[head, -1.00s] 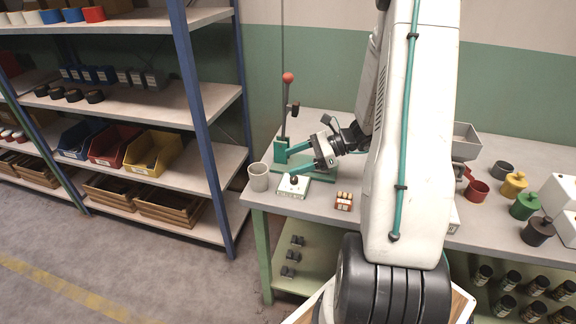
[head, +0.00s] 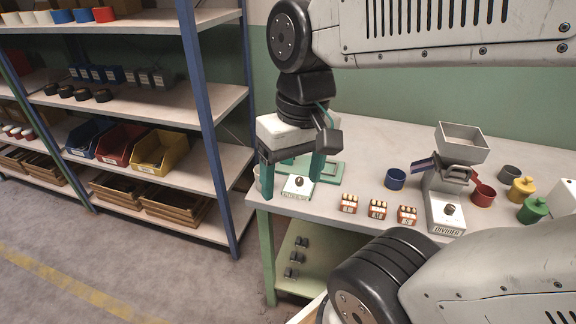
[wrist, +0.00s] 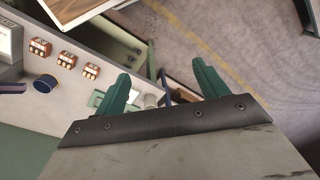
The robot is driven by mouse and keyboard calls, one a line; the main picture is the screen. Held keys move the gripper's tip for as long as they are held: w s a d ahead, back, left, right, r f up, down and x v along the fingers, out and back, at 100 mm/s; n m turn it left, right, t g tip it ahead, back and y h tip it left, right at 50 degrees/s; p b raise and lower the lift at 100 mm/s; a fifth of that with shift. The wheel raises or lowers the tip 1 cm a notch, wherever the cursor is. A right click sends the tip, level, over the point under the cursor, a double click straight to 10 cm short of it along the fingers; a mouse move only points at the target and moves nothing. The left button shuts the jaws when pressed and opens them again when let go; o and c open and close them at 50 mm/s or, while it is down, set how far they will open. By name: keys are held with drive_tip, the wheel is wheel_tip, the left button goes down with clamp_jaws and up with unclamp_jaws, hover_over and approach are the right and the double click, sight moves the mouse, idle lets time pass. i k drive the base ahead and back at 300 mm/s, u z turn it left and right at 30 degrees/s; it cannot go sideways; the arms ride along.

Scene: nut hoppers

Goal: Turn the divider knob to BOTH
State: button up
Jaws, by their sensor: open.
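I cannot read the knob's setting. Whether the fingers touch that box I cannot tell. In the wrist view the fingers (wrist: 163,88) are wide apart with nothing between them.
Several small orange-and-white blocks (head: 378,209) stand between the gripper and the divider. A blue cup (head: 395,179) and a red cup (head: 483,195) flank the hopper base. Yellow (head: 522,188) and green (head: 533,210) containers stand to the right. Shelving (head: 209,130) stands left.

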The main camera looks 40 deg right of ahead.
sight(449, 209)
drive_tip(key=z, duration=1.9)
